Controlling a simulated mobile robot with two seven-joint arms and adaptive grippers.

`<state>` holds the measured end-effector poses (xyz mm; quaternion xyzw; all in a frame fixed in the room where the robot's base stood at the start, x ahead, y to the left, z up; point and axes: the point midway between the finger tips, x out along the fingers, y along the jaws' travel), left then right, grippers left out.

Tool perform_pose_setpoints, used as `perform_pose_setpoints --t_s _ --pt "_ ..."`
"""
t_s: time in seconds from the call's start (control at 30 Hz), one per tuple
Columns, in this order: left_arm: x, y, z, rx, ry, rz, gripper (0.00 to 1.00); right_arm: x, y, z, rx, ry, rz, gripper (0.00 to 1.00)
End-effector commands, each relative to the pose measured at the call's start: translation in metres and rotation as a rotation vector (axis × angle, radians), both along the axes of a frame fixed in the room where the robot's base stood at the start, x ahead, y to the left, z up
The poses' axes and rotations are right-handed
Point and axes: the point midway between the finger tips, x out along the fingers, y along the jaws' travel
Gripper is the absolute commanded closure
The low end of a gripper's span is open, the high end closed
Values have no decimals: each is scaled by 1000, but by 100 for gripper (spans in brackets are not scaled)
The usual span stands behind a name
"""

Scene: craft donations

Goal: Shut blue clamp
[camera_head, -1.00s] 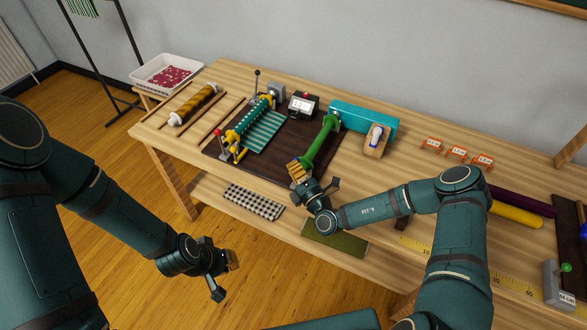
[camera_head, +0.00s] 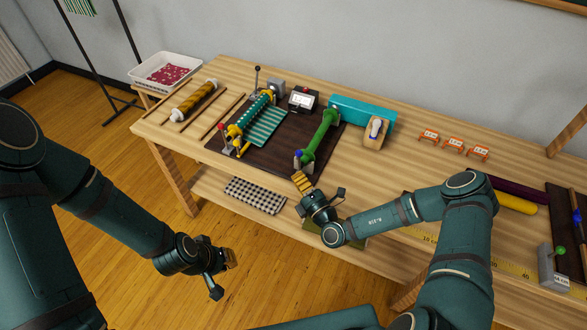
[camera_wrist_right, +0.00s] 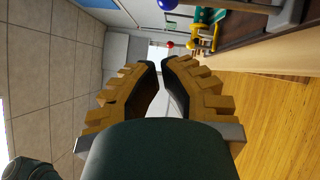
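The blue clamp shows as a blue ball knob (camera_head: 298,153) on a small grey base at the front edge of the dark board, by the near end of a green roll. In the right wrist view the blue knob (camera_wrist_right: 168,4) is at the top edge. My right gripper (camera_head: 299,178) is just in front of the clamp, apart from it. Its fingers (camera_wrist_right: 160,66) stand apart with a narrow gap and nothing between them. My left gripper (camera_head: 232,258) hangs in front of the table, away from the clamp; its finger gap is not clear.
The dark board (camera_head: 270,165) carries a teal ribbed roller (camera_head: 250,115), a red-knobbed lever (camera_head: 221,128) and a small display box (camera_head: 303,99). A checked cloth (camera_head: 255,195) lies on the lower shelf.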

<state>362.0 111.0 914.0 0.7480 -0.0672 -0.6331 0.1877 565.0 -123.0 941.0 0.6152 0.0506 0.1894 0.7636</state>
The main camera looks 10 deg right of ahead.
Motion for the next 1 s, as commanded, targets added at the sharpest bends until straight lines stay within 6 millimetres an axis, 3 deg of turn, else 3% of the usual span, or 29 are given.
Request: perform_pose_setpoints --t_s 0.2,0.4,1.0 --pt "0 -1 -3 0 -2 -2 100 -41 -15 -7 1 2 -1 100" --pt "0 -1 -4 0 -1 -1 100 -60 -22 -10 0 1 1 100" --pt "0 -1 -4 -1 -1 -1 100 -65 -23 -10 0 1 2 100"
